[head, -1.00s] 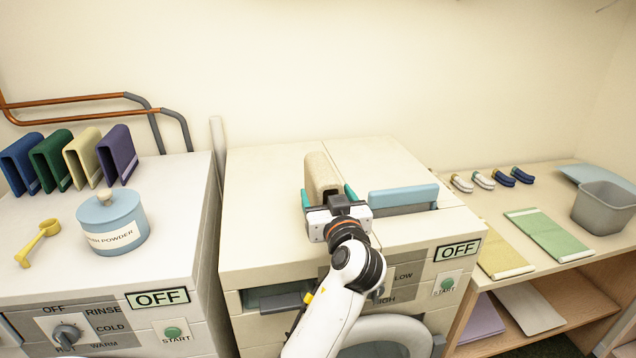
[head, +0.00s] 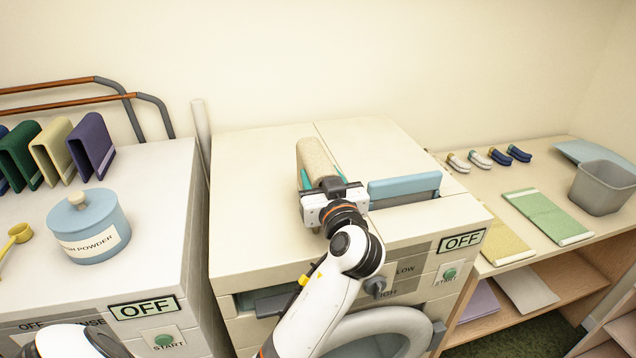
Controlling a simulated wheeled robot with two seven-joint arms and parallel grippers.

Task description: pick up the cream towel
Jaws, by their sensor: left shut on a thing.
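The cream towel (head: 313,158) is a folded, beige, textured bundle above the top of the middle machine (head: 255,190). My left gripper (head: 323,180) is shut on it, with teal fingers on both sides of its lower near part. The gripper body hides the towel's near lower end. I cannot tell whether the towel touches the machine top. My right gripper is not in view.
A blue handle-like piece (head: 404,186) stands just right of the gripper. On the left machine are upright folded towels, including a pale yellow one (head: 52,150), and a blue washing powder jar (head: 88,228). A shelf unit (head: 470,190) with cloths and a grey bin (head: 603,187) is at right.

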